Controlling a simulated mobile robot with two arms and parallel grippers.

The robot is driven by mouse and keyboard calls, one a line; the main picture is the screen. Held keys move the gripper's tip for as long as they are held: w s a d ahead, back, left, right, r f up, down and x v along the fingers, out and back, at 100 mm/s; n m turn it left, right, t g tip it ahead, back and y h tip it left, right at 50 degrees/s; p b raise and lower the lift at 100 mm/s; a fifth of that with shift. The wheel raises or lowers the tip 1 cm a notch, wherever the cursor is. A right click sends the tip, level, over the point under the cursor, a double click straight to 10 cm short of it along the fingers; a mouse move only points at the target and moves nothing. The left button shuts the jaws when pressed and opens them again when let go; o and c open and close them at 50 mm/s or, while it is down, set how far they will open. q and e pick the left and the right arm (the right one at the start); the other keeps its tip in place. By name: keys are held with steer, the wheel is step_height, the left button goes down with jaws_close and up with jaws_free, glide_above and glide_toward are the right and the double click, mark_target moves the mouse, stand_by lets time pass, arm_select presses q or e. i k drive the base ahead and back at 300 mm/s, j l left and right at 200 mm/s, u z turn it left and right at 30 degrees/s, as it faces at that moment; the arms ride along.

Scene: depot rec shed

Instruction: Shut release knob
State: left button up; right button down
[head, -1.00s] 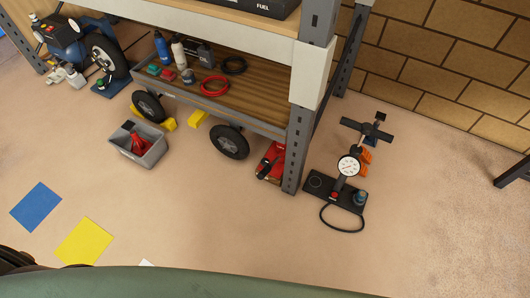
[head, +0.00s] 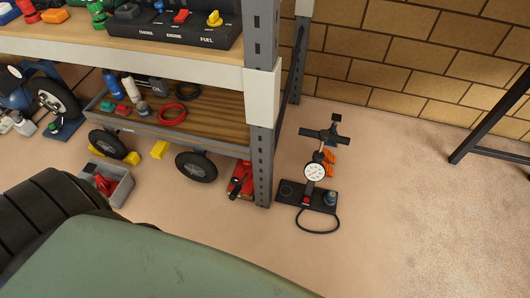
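No part is clearly recognisable as the release knob. A black floor pump (head: 322,136) with a round white gauge (head: 315,171) stands upright on the floor, right of the shelf post. Its black base (head: 291,196) carries a small red round part (head: 306,200) and a blue-grey knob-like part (head: 330,198). Whether either is the release knob, and whether it is open or shut, I cannot tell. A panel marked ENGINE and FUEL (head: 175,38) on the upper shelf bears a red switch (head: 181,16) and a yellow knob (head: 214,18). Neither gripper shows.
The shelf's grey post (head: 262,150) stands left of the pump. A red item (head: 241,180) lies beside the post's foot. A grey bin (head: 118,188) and wheels are under the shelf. A dark frame leg (head: 492,120) stands right. Floor around the pump's right is clear.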

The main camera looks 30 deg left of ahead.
mark_target(234, 181)
steer(key=j+z, duration=0.3)
steer(key=j, duration=0.2)
steer(key=j+z, duration=0.3)
steer(key=j, duration=0.15)
steer(key=k+j+z, duration=0.15)
steer(key=j+z, duration=0.15)
steer(key=j, duration=0.15)
steer(key=k+j+z, duration=0.25)
steer(key=j, duration=0.2)
steer(key=i, duration=0.1)
